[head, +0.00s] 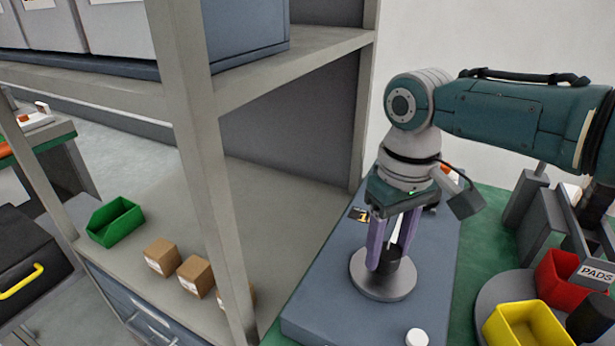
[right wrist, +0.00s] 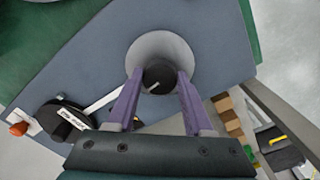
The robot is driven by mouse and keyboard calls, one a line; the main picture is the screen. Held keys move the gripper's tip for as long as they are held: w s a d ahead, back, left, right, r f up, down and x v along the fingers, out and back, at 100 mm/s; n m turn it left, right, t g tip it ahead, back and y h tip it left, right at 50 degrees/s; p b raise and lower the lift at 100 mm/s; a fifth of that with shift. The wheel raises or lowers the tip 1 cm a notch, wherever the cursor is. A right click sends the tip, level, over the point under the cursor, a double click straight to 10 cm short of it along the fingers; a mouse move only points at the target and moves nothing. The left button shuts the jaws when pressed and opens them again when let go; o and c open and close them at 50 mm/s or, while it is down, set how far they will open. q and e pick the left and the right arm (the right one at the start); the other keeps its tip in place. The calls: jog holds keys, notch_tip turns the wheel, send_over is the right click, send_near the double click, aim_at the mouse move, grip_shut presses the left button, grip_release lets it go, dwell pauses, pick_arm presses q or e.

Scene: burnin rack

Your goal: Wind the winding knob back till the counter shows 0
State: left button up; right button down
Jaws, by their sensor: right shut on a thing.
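The winding knob (head: 399,275) is a dark cylinder standing on a round grey disc, on a blue-grey panel. In the right wrist view the knob (right wrist: 159,76) shows a white pointer line on its top. My right gripper (head: 388,260) points down over it, its two purple fingers closed on the knob's sides. The counter (head: 359,214) looks like a small dark window with a yellow digit, seemingly 1, just behind the knob and partly hidden by the gripper. My left gripper is not in view.
A white round button (head: 416,338) is on the panel's front. Red (head: 557,278) and yellow (head: 527,325) bins stand at right. A shelf post (head: 205,170) rises left of the panel. A dark lever (right wrist: 65,118) lies left of the knob in the wrist view.

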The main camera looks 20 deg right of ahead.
jog(key=m+p, duration=0.2)
jog(key=m, duration=0.2)
jog(key=shift+a+r+m, duration=0.1)
jog(key=shift+r+m, duration=0.05)
jog(key=shift+m, duration=0.15)
jog(key=m+p, duration=0.1)
jog(key=m, duration=0.3)
jog(key=shift+m, duration=0.3)
jog(key=m+p, duration=0.1)
jog(key=m, duration=0.4)
jog(key=shift+m, duration=2.4)
jog(key=c, duration=0.7)
grip_release()
jog(key=o, duration=0.4)
